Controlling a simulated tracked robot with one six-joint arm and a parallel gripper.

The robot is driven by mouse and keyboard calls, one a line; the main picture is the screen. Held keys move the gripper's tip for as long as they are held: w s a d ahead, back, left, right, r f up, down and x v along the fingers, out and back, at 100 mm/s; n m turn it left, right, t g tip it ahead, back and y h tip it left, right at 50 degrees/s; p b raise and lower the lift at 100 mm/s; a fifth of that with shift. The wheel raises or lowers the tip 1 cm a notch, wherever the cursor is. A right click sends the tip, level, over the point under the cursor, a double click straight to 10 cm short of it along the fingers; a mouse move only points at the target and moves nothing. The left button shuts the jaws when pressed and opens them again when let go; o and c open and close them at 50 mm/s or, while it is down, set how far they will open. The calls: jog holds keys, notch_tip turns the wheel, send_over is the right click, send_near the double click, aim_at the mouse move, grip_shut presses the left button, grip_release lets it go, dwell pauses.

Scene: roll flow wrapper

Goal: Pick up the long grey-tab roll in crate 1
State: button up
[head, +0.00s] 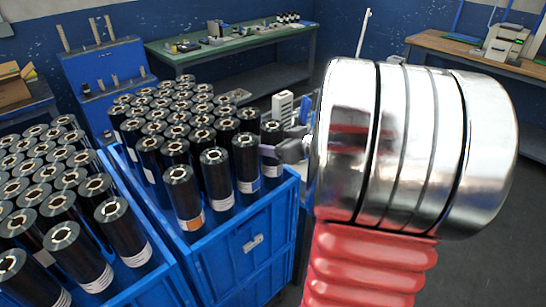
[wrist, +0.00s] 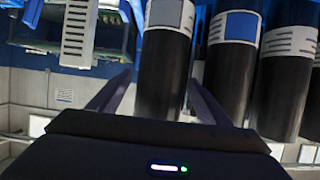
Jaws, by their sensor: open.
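A black roll (wrist: 165,75) with a grey tab on its white label stands between the two fingers of my gripper (wrist: 158,82) in the wrist view. The fingers are open, one on each side of it, with a gap visible. In the head view my gripper (head: 275,150) is at the right side of the right blue crate (head: 245,250), in front of a roll (head: 271,130) at that crate's right edge. The gripper partly hides this roll's body and label. I cannot read a crate number.
In the wrist view a blue-tab roll (wrist: 233,60) stands close beside the right finger, with another labelled roll (wrist: 283,85) beyond. A second blue crate (head: 160,285) full of rolls stands at the left. A green-topped bench (head: 240,45) is behind. Floor is open at the right.

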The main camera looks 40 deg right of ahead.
jog(key=shift+c, duration=0.6)
grip_shut()
jog(key=shift+r, duration=0.1)
